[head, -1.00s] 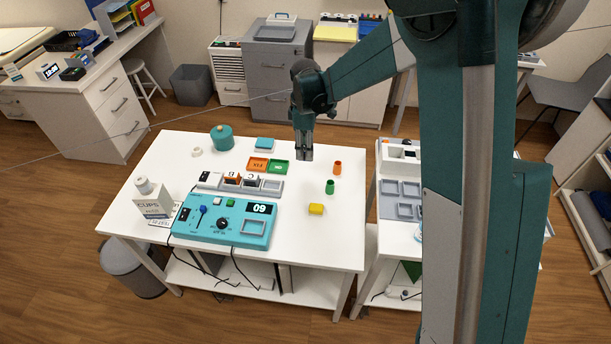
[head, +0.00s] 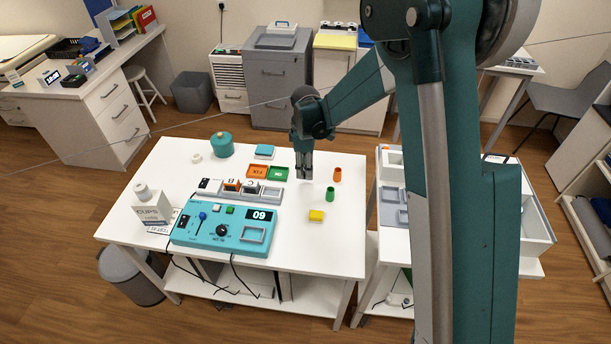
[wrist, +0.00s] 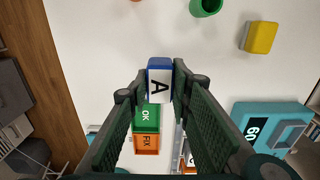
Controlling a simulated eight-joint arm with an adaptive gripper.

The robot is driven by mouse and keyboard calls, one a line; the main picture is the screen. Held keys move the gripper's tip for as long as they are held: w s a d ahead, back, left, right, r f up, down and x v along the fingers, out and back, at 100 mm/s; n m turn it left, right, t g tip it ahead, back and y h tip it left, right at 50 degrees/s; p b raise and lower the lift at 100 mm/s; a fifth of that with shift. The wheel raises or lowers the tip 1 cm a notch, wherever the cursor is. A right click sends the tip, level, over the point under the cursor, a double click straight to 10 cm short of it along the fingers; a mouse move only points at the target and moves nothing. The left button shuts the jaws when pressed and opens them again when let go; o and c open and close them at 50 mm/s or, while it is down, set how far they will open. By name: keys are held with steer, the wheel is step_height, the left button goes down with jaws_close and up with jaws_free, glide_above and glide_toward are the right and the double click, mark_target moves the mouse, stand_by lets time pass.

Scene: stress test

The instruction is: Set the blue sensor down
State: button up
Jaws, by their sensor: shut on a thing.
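My gripper (head: 304,172) hangs over the back right part of the white table (head: 290,240), pointing down. In the wrist view my gripper (wrist: 160,75) is shut on the blue sensor (wrist: 160,64), a small block with a white face marked with a black A. The sensor is hard to make out in the head view. The green OK tray (head: 278,173) and the orange FIX tray (head: 257,171) lie to the left of my gripper. In the wrist view the green OK tray (wrist: 147,117) shows behind the sensor. The gap between sensor and table cannot be told.
An orange cup (head: 337,174), a green cup (head: 330,194) and a yellow block (head: 316,216) stand right and in front. A grey rack (head: 262,193) with lettered blocks lies behind the teal tester (head: 224,232). A blue-topped pad (head: 264,152) and teal pot (head: 221,145) are behind.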

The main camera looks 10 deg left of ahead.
steer(key=shift+f, duration=1.75)
steer(key=shift+f+b, duration=0.2)
steer(key=shift+b, duration=0.15)
steer(key=o, duration=0.9)
steer(key=shift+r, duration=0.15)
step_height(320, 180, up, 12)
steer(key=shift+r+p, duration=0.1)
steer(key=shift+p, duration=0.65)
